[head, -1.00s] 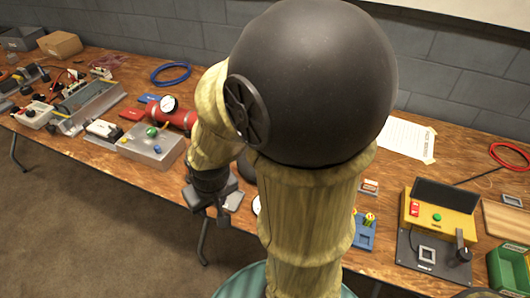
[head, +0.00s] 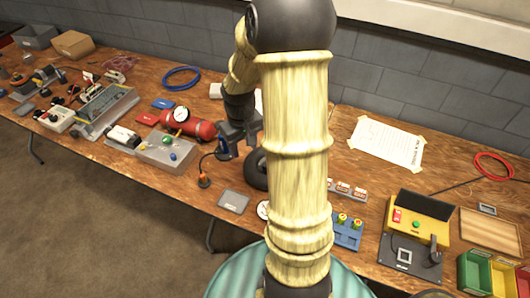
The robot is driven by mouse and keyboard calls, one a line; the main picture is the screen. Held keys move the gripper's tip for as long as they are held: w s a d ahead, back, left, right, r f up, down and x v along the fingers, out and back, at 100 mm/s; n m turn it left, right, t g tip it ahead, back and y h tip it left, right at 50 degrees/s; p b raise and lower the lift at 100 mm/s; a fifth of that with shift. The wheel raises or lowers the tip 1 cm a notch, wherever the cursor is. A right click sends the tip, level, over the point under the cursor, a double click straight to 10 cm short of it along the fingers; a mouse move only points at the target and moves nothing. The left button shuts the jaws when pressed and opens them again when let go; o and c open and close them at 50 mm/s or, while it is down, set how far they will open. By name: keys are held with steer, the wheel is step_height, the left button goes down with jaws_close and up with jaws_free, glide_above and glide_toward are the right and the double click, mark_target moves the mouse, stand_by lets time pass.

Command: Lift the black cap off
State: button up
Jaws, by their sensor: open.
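My gripper (head: 238,134) is open, over the middle of the bench, just behind and left of a black wheel (head: 257,170). Its fingers are small and dark here, and nothing shows held between them. A dark blue device (head: 224,149) with a cable and an orange-tipped end (head: 204,181) is right by the gripper; I cannot tell whether they touch. I cannot make out the black cap for certain. My arm hides part of the wheel and the bench behind it.
A red tank with a gauge (head: 190,127) and a grey box with buttons (head: 168,152) stand to the left. A grey plate (head: 234,201) lies in front. A blue holder (head: 347,230), a yellow charger (head: 419,218) and coloured bins (head: 490,272) are on the right.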

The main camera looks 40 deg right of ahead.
steer(key=w+d+r+p, duration=0.1)
steer(key=d+r+p, duration=0.2)
steer(key=d, duration=0.4)
steer(key=shift+w+d+r+m+p, duration=0.2)
steer(key=shift+d+m+p, duration=0.1)
steer(key=shift+d+p, duration=0.15)
steer(key=shift+s+a, duration=0.1)
step_height(320, 180, down, 12)
steer(key=p, duration=0.1)
steer(key=shift+f, duration=0.1)
